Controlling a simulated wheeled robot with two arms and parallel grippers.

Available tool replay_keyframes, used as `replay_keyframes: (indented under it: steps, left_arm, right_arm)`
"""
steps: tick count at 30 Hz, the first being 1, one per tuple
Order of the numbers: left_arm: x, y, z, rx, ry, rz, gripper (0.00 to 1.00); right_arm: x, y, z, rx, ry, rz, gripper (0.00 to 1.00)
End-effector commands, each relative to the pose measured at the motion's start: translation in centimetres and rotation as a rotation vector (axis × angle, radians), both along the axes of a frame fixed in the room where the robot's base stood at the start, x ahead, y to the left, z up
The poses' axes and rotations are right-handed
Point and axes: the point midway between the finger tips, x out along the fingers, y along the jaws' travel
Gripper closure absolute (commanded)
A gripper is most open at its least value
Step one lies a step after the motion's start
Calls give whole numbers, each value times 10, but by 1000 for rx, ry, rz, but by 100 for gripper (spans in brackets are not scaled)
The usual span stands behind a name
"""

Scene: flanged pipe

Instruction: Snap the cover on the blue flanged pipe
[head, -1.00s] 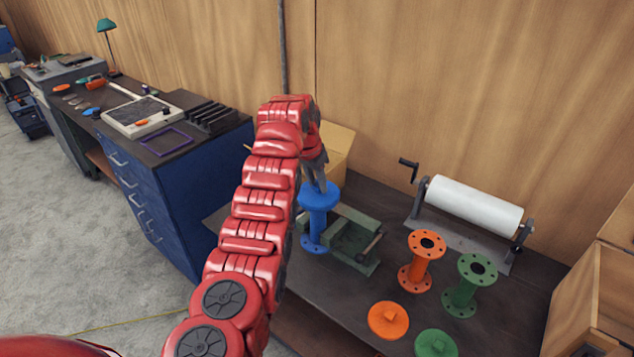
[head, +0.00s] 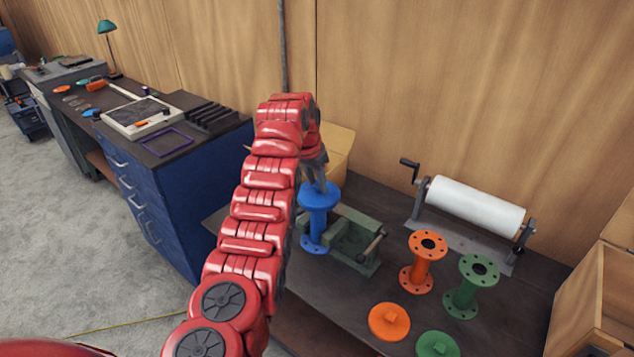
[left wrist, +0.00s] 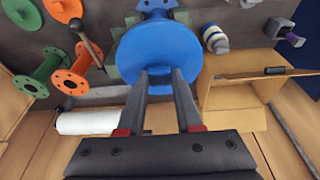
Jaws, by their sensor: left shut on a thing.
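The blue flanged pipe (head: 316,228) stands upright on the dark bench beside the green vise. The blue cover (head: 319,195) is a plain round disc at the pipe's top; in the left wrist view the cover (left wrist: 158,48) fills the middle and hides most of the pipe. My left gripper (head: 321,184) points down from above the pipe. In the left wrist view the left gripper (left wrist: 160,74) has its two fingers on the cover's near face, shut on its grip, which is largely hidden. I cannot tell whether the cover is fully seated. My right gripper is not in view.
A green vise (head: 352,240) stands close right of the pipe. Orange (head: 420,265) and green (head: 470,288) flanged pipes stand uncovered farther right, with an orange cover (head: 389,322) and a green cover (head: 437,345) in front. A paper roll (head: 474,207) and cardboard box (head: 340,150) are behind.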

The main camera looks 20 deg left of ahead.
Motion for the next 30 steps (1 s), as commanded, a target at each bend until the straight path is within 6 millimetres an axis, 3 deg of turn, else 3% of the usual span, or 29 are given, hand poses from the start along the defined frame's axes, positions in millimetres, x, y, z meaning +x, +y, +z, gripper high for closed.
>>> replay_keyframes:
  steps: [30]
  left_arm:
    - [-1, 0, 0, 0, 0, 0, 100]
  right_arm:
    - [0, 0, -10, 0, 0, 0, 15]
